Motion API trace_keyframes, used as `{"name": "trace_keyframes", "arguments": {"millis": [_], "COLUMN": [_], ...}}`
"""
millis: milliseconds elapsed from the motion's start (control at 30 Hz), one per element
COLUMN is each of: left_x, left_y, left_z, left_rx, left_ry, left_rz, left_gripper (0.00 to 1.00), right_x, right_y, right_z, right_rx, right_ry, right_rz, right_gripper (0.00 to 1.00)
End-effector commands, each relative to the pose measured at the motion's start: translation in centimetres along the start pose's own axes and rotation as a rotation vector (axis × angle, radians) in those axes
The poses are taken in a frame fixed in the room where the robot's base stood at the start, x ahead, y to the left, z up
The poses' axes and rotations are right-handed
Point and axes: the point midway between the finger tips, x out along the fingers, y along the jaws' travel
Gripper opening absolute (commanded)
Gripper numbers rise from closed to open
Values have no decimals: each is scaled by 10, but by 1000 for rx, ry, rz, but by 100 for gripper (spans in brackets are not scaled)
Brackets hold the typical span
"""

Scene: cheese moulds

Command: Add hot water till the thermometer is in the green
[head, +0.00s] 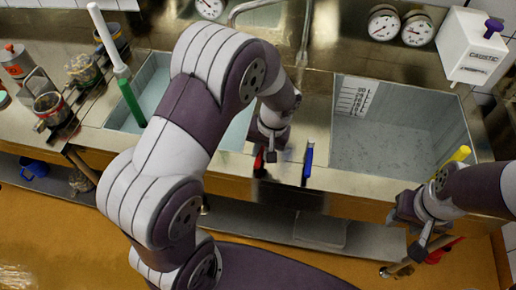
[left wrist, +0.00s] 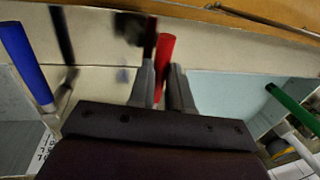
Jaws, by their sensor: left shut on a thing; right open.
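My left gripper (head: 266,153) is shut on a red lever handle (head: 258,161) at the front edge of the counter. In the left wrist view, the red handle (left wrist: 166,48) stands between the fingers (left wrist: 161,78). A blue lever handle (head: 308,160) stands to its right; it also shows in the left wrist view (left wrist: 26,62). The right basin (head: 400,132) has a numbered scale (head: 355,97) on its back wall. Round dial gauges (head: 383,24) are on the back wall; their pointers are too small to read. My right gripper (head: 422,248) is open in front of the right basin.
The left basin (head: 157,85) holds pale blue liquid and a green-and-white stick (head: 130,100). Jars (head: 50,108) stand at the far left. A white caustic box (head: 478,45) hangs at the upper right. A lower shelf (head: 262,220) runs beneath the counter.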

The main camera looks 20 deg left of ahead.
Motion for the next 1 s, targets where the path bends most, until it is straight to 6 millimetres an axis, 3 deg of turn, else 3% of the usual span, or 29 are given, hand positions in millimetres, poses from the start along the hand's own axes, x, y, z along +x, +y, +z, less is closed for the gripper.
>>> {"name": "trace_keyframes", "arguments": {"millis": [567, 600, 633, 1000], "left_x": [-2, -2, -2, -7], "left_y": [3, 3, 3, 3], "left_z": [-1, -1, -1, -1], "left_rx": [-36, -36, -36, -33], "left_ry": [-4, -4, -4, -4], "left_rz": [2, 2, 2, 0], "left_gripper": [0, 32, 41, 44], "right_x": [0, 0, 0, 1], "right_y": [0, 0, 0, 0], "right_z": [0, 0, 0, 0], "right_rx": [0, 0, 0, 0], "right_ry": [0, 0, 0, 0], "right_rz": [0, 0, 0, 0], "right_gripper": [44, 44, 44, 44]}}
